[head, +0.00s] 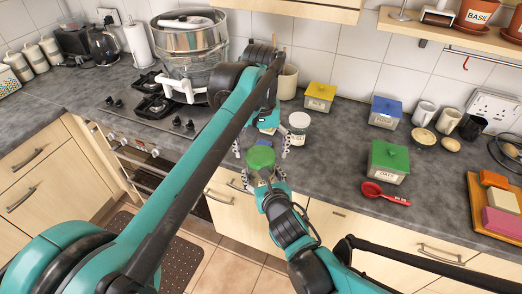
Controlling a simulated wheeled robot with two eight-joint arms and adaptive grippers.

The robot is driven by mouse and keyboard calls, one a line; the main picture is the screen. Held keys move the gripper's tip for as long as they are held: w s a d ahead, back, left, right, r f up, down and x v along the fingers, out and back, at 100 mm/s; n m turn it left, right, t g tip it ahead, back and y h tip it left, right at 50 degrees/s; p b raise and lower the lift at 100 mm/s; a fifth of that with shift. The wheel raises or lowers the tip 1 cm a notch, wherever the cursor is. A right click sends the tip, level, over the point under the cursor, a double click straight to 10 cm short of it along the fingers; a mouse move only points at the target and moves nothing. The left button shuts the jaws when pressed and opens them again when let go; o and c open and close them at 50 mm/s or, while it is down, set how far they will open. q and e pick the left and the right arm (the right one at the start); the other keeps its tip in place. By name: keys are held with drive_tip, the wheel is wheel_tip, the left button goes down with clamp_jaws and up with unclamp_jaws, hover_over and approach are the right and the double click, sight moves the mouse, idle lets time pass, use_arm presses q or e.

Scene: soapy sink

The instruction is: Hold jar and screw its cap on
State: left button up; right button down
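A round green cap (261,157) shows near the counter's front edge, at the centre of the head view. My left gripper (261,147) comes down from above, its fingers spread on either side of the cap with a visible gap to each side. My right gripper (262,177) reaches in from below, just in front of the cap. Its fingers are partly hidden by its own wrist. The jar's body under the cap is mostly hidden, so I cannot tell whether the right fingers touch it or how the cap sits.
A white-lidded jar (299,123) stands close behind on the right. Canisters with yellow (320,96), blue (385,112) and green (388,162) lids stand farther right. A red spoon (384,194) lies near the front edge.

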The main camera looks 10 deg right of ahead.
use_arm(q)
drive_tip(key=shift+r, duration=0.1)
wheel_tip(320, 180, up, 12)
idle(0.5)
drive_tip(key=shift+a, duration=0.1)
idle(0.4)
drive_tip(key=s+a+f+n+t, duration=0.1)
drive_tip(key=s+a+f+t, duration=0.1)
drive_tip(key=a+f, duration=0.35)
drive_tip(key=s+a+f+t, duration=0.1)
drive_tip(key=s+a+f, duration=0.15)
drive_tip(key=a, duration=0.65)
drive_tip(key=s+a+f+t, duration=0.2)
drive_tip(key=s+a+f, duration=0.2)
drive_tip(key=f, duration=0.4)
drive_tip(key=s+a+f+t, duration=0.2)
drive_tip(key=s+a+f, duration=0.3)
drive_tip(key=a+f, duration=0.2)
drive_tip(key=shift+s+f+n, duration=0.25)
drive_tip(key=shift+f+n, duration=0.15)
